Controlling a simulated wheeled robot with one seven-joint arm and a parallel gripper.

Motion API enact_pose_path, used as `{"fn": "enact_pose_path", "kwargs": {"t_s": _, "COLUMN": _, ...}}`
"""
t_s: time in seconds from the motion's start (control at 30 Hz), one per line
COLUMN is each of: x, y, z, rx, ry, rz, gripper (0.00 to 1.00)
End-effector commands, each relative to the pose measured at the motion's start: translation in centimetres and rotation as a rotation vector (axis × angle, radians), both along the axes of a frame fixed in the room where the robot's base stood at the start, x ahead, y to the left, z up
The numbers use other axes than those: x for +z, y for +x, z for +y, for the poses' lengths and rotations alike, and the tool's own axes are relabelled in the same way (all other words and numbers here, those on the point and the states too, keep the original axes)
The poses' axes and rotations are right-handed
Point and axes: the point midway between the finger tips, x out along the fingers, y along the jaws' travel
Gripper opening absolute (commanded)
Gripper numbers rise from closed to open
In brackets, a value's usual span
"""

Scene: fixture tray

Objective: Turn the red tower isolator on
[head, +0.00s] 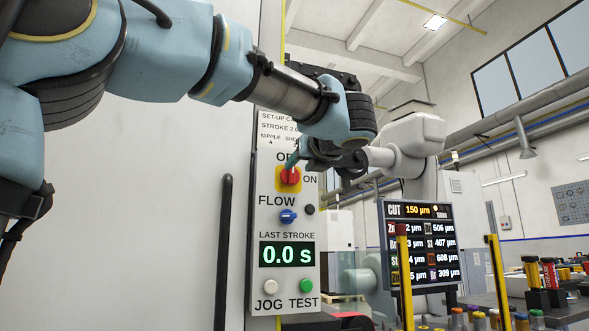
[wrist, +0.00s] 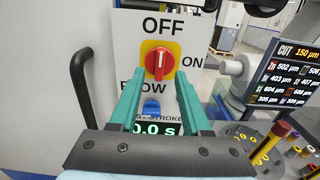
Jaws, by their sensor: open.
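The red tower isolator (head: 289,176) is a red rotary knob on a yellow square plate, on a pale control panel (head: 268,222). OFF is printed above it and ON to its right. In the wrist view the knob (wrist: 158,62) shows a white mark pointing up toward OFF. My gripper (wrist: 160,76) is open, its teal fingers on either side of the knob's lower part in this view, with nothing between them. In the head view my gripper (head: 292,160) is just above and in front of the knob, partly covering the OFF label. Contact cannot be told.
A black handle (head: 223,250) is at left. A CUT screen (head: 416,245) and yellow posts stand at right.

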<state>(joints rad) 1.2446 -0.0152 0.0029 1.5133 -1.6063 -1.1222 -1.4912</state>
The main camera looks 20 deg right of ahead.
Motion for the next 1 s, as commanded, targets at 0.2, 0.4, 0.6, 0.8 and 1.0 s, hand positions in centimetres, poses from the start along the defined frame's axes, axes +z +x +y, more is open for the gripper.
{"fn": "enact_pose_path", "kwargs": {"t_s": 0.2, "x": 0.1, "y": 3.4, "z": -0.4, "rx": 0.001, "ry": 0.002, "rz": 0.000, "gripper": 0.47}}
{"fn": "enact_pose_path", "kwargs": {"t_s": 0.4, "x": 0.0, "y": 4.6, "z": -0.6, "rx": 0.000, "ry": 0.001, "rz": 0.000, "gripper": 0.47}}
{"fn": "enact_pose_path", "kwargs": {"t_s": 0.6, "x": 0.0, "y": 4.7, "z": -0.6, "rx": -0.001, "ry": 0.001, "rz": 0.000, "gripper": 0.47}}
{"fn": "enact_pose_path", "kwargs": {"t_s": 0.8, "x": 0.0, "y": 4.7, "z": -0.6, "rx": -0.001, "ry": 0.001, "rz": 0.000, "gripper": 0.33}}
{"fn": "enact_pose_path", "kwargs": {"t_s": 1.0, "x": 0.0, "y": 4.6, "z": -0.6, "rx": -0.001, "ry": 0.001, "rz": 0.000, "gripper": 0.10}}
